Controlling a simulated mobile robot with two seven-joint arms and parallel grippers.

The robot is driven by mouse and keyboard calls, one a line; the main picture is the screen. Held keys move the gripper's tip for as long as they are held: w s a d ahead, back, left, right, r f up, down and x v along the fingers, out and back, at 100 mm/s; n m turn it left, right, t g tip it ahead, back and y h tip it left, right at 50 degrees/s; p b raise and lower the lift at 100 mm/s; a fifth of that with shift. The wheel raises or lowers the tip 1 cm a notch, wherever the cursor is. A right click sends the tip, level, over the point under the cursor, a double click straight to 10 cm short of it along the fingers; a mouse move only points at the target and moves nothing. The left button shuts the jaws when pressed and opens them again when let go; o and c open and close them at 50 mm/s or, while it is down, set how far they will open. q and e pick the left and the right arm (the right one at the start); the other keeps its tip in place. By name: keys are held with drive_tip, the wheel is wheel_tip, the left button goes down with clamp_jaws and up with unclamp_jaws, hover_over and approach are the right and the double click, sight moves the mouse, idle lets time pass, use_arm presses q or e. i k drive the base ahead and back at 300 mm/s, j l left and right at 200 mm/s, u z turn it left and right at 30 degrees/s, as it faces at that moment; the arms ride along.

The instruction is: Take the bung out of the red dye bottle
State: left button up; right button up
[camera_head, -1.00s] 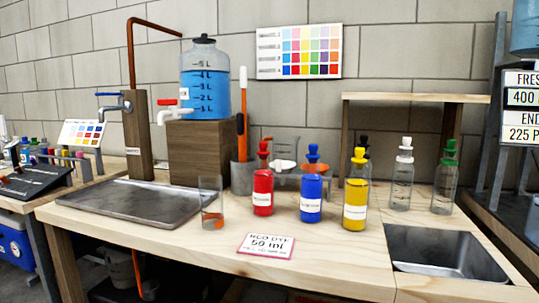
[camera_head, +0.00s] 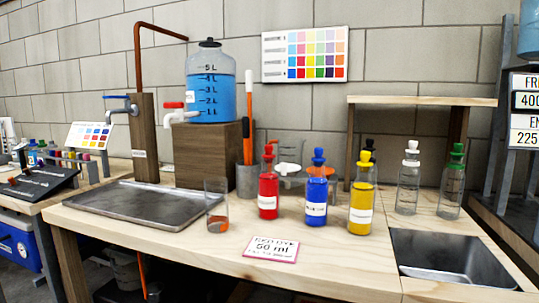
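The red dye bottle (camera_head: 268,195) stands upright on the wooden bench, left of the blue and yellow bottles. Its red bung (camera_head: 268,153) sits in the neck. The blue dye bottle (camera_head: 316,204) with a blue bung stands just to its right. Neither of my grippers shows in the head view.
A drinking glass (camera_head: 217,206) with a little orange-red at its base stands left of the red bottle. A label card (camera_head: 271,249) lies in front. Clear bottles with a white bung (camera_head: 408,184) and a green bung (camera_head: 452,187) stand right, behind a sunken metal sink (camera_head: 453,262).

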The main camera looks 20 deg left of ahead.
sight(268, 148)
drive_tip(key=i+j+u, duration=0.1)
drive_tip(key=i+j, duration=0.15)
drive_tip(key=j, duration=0.25)
drive_tip(key=i+j+u, duration=0.1)
drive_tip(key=i+j, duration=0.2)
drive_tip(key=j, duration=0.15)
drive_tip(key=i+j+u, duration=0.1)
drive_tip(key=i+j, duration=0.2)
drive_tip(key=j, duration=0.15)
